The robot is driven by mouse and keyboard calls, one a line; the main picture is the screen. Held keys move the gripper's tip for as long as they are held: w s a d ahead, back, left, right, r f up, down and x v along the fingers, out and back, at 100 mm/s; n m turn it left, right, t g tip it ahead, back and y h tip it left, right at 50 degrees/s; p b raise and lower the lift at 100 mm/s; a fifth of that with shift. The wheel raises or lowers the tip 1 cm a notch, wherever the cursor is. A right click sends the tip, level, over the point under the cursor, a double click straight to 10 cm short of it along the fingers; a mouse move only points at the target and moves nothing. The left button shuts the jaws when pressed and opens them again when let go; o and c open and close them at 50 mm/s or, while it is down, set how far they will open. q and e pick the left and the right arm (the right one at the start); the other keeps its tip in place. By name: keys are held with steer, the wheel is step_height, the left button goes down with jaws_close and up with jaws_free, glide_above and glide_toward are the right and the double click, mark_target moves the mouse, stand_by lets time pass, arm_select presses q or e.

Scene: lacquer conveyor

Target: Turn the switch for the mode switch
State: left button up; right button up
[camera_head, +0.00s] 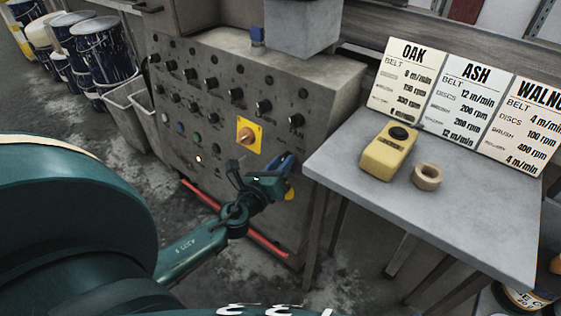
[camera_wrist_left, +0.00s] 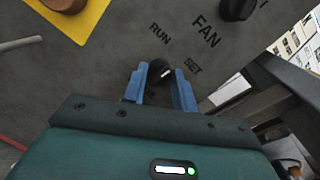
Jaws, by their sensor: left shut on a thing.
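The mode switch (camera_wrist_left: 158,70) is a small dark knob with a white line, on the grey control panel between blue fingers in the left wrist view. The labels RUN and SET stand above it and to its right. Its white line slants up and right, roughly towards SET. My left gripper (camera_wrist_left: 163,88) is shut on this knob. In the head view, my left gripper (camera_head: 287,164) reaches the lower right of the control panel (camera_head: 225,160), and its fingers mostly hide the knob. My right gripper is not in view.
A yellow plate with an orange knob (camera_head: 246,136) sits just up and left of my gripper. Rows of black knobs fill the panel above. A grey table (camera_head: 470,215) at the right holds a yellow device (camera_head: 388,155), a tape roll (camera_head: 427,176) and OAK, ASH and WALNUT cards.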

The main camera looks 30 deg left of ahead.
arm_select(q)
steer(key=n, duration=0.1)
steer(key=n+p, duration=0.1)
steer(key=n, duration=0.1)
steer(key=shift+r+g+y, duration=0.2)
steer(key=shift+g+y, duration=0.1)
steer(key=n+p, duration=0.2)
steer(key=n, duration=0.2)
steer(key=shift+g, duration=0.4)
steer(key=shift+f+n+p, duration=0.1)
steer(key=shift+n+p, duration=0.35)
steer(key=shift+n, duration=0.25)
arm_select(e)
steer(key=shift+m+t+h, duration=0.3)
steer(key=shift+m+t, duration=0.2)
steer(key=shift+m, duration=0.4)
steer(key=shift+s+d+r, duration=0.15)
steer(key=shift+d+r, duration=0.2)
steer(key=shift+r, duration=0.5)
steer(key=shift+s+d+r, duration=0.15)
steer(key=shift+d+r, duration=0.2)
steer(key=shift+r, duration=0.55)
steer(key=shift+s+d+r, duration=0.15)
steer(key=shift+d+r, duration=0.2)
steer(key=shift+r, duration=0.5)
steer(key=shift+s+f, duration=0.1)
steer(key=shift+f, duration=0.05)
